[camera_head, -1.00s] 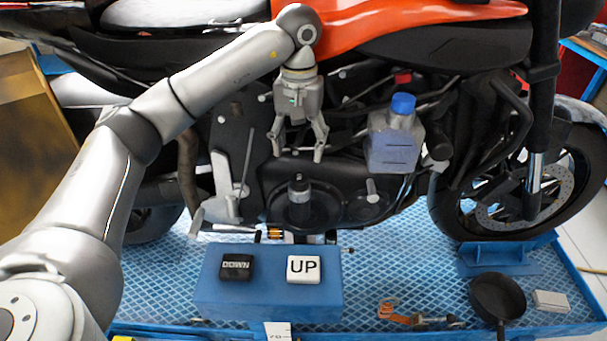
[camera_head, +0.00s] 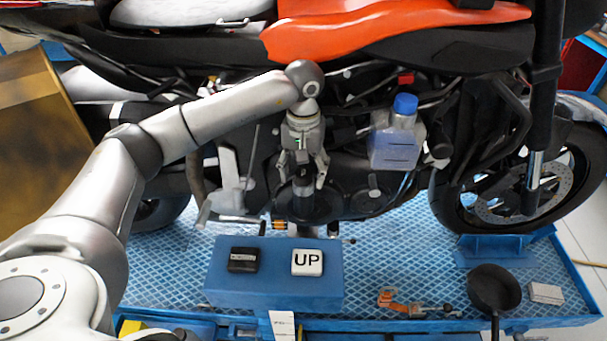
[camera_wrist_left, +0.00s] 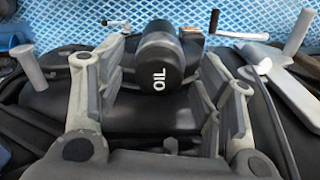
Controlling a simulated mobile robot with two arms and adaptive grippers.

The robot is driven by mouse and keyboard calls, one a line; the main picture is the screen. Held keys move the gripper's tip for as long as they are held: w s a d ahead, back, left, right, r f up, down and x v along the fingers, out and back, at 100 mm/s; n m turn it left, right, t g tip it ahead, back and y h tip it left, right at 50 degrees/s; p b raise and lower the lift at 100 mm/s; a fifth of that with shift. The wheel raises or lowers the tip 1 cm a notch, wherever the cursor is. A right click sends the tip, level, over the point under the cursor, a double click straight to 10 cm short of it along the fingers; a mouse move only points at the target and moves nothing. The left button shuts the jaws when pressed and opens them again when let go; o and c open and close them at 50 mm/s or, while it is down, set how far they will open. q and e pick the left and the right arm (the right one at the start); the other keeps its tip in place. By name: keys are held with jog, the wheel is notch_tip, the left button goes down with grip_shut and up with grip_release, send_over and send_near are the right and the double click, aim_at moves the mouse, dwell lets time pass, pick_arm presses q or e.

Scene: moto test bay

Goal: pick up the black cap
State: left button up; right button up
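The black cap (camera_wrist_left: 160,62) carries the white word OIL and shows between the fingers in the left wrist view. In the head view the cap (camera_head: 303,203) is a dark cylinder on the motorcycle's engine, partly hidden by the gripper. My left gripper (camera_head: 302,183) is open and points down, with its fingers on either side of the cap. In the left wrist view its fingers (camera_wrist_left: 158,90) stand apart, with gaps to the cap. My right gripper is not in view.
A bottle with a blue cap (camera_head: 395,143) stands to the right of my left gripper. A blue box with a black button and a white UP button (camera_head: 307,262) is in front.

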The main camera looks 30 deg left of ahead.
pick_arm(q)
jog(key=c, duration=0.9)
jog(key=shift+o, duration=0.2)
jog(key=shift+r, duration=0.1)
